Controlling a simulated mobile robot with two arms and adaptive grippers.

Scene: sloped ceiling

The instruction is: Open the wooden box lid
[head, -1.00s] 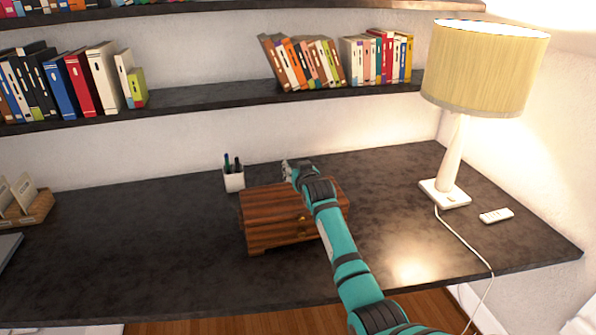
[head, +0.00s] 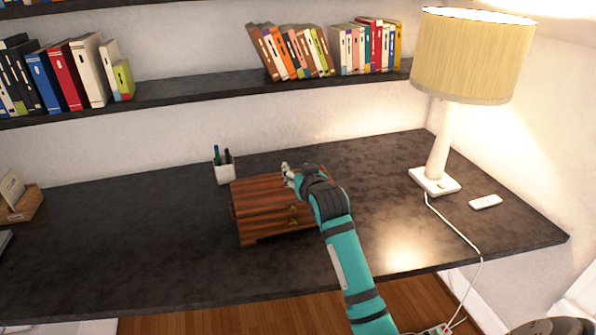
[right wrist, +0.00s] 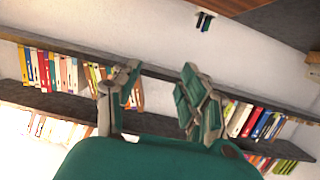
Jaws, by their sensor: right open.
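The wooden box (head: 262,205) is reddish brown and stands on the dark desk, with its lid down. A small brass-coloured clasp shows on its front, right beside my arm. My right gripper (head: 288,175) is over the rear right part of the lid in the head view, and the wrist and forearm cover the box's right end. I cannot tell whether the fingers touch the lid. In the right wrist view the two fingers of this gripper (right wrist: 157,98) are spread with nothing between them. My left gripper is not in view.
A white pen cup (head: 224,170) stands behind the box's left corner. A lamp (head: 437,165) and a white remote (head: 486,202) are to the right. Book shelves (head: 190,90) run along the wall above.

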